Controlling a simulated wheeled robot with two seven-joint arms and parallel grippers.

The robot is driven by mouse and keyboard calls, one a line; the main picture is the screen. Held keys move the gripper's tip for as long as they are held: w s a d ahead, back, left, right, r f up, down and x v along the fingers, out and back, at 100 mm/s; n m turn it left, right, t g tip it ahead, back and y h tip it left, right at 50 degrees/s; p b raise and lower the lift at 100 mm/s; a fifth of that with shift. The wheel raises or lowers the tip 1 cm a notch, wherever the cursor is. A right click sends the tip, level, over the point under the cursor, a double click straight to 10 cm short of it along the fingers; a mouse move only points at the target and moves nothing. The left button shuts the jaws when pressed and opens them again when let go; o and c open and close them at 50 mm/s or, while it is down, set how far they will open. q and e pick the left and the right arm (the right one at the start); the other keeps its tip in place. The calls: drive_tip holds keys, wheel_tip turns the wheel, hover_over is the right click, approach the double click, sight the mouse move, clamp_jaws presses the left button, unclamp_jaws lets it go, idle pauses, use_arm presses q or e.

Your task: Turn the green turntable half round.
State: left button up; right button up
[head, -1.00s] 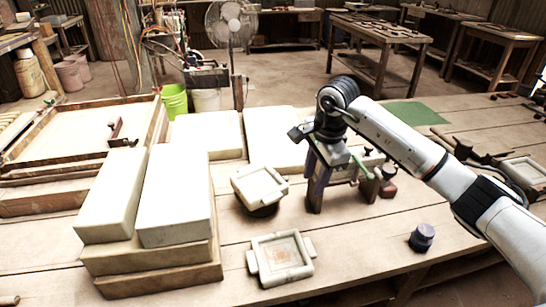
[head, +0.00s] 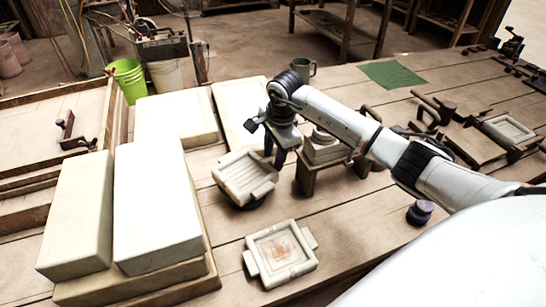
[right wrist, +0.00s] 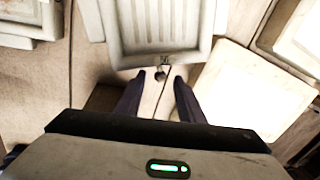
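A pale square mould with a grooved inside (head: 245,176) sits on a dark round base (head: 238,203), which mostly hides under it; I see no green on this base. My right gripper (head: 275,154) points down just right of the mould's far side. In the right wrist view its two purple fingers are apart with nothing gripped (right wrist: 158,80). The same grooved mould (right wrist: 160,28) lies just beyond the fingertips, with a small dark knob (right wrist: 160,75) at its edge between the tips. My left gripper is not in view.
A second mould with a brownish inside (head: 281,252) lies nearer on the table. Large pale blocks (head: 155,205) stand at left. A wooden stand with pale pieces (head: 322,152) is right of the gripper.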

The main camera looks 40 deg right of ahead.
drive_tip(key=shift+w+f, duration=0.1)
drive_tip(key=shift+f, duration=0.45)
clamp_jaws()
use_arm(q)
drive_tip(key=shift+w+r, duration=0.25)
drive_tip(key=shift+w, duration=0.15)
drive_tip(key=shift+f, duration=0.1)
use_arm(e)
drive_tip(key=shift+w, duration=0.1)
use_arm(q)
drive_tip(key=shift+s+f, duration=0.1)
